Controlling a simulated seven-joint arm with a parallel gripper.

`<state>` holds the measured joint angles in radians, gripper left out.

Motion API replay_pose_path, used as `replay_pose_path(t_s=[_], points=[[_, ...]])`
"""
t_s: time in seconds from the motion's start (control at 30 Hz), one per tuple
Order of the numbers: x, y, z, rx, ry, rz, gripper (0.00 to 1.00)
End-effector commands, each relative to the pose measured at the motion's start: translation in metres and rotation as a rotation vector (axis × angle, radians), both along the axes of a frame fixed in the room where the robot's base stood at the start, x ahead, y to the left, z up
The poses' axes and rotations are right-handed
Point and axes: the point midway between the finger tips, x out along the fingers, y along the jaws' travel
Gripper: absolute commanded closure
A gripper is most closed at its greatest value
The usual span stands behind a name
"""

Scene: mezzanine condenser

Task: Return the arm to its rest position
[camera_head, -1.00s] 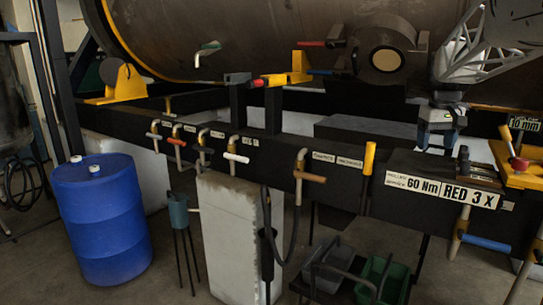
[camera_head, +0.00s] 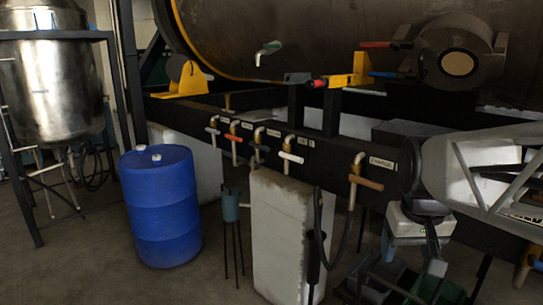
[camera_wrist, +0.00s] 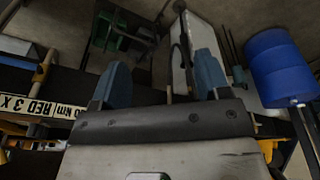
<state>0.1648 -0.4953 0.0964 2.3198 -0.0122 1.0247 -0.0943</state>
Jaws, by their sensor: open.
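My gripper (camera_head: 415,250) is at the lower right of the head view, beside the front of the dark beam, with my pale arm link reaching in from the right edge. In the wrist view its two blue fingers (camera_wrist: 160,85) stand well apart with nothing held between them.
A blue barrel (camera_head: 160,205) and a pale block (camera_head: 282,225) stand on the floor at left and centre. Valve handles (camera_head: 292,157) stick out along the dark beam. Green bins (camera_head: 437,287) lie low near my gripper. A steel tank (camera_head: 50,85) stands far left.

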Motion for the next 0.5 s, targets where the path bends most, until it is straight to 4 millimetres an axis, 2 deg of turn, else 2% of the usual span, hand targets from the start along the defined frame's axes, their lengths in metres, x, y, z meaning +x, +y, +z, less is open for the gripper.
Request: replay_pose_path(t_s=[0.03, 0.2, 0.33, 0.5], points=[[-0.014, 0.012, -0.01, 0.002, -0.005, 0.012, 0.31], [-0.053, 0.041, -0.04, 0.012, -0.023, 0.033, 0.31], [-0.075, 0.054, -0.057, 0.017, -0.033, 0.042, 0.31], [-0.088, 0.061, -0.069, 0.022, -0.038, 0.049, 0.31]])
